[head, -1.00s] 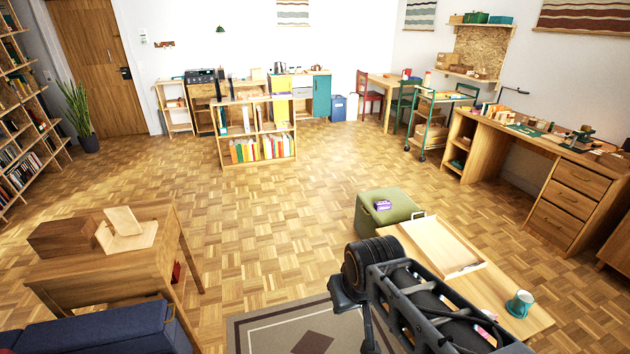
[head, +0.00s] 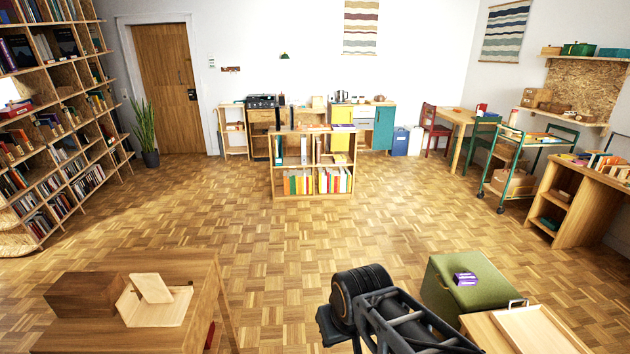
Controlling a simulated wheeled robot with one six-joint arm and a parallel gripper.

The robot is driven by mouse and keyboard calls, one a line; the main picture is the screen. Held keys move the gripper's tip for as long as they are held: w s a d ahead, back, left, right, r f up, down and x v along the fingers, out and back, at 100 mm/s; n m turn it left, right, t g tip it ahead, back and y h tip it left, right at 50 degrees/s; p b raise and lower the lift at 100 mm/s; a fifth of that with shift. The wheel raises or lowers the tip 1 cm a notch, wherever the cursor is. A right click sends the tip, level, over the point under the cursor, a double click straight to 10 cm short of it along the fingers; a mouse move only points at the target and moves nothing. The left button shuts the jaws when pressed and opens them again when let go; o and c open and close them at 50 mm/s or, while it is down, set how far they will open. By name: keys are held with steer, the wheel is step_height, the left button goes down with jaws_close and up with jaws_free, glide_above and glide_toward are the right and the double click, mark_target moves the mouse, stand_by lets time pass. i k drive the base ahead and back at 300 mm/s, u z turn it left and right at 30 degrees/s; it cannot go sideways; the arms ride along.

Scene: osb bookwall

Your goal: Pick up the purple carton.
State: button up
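A small purple carton (head: 465,279) lies on top of the green upholstered pouf (head: 440,287), at the lower right of the head view. My arm shows at the bottom, left of the pouf, with its dark rounded end nearest the floor in front. I cannot make out my gripper's fingers in this view. The carton stands apart from my arm, and nothing covers it.
A low wooden table with a tray (head: 530,330) stands right of my arm, close to the pouf. A wooden desk (head: 200,280) is at the lower left. A low bookshelf (head: 313,182) stands farther back. The parquet floor between is clear.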

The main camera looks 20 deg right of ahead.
mark_target(466, 278)
steer(key=i, duration=2.25)
steer(key=z, duration=0.7)
steer(key=i, duration=1.05)
steer(key=z, duration=1.75)
steer(key=i, duration=0.85)
steer(key=z, duration=0.7)
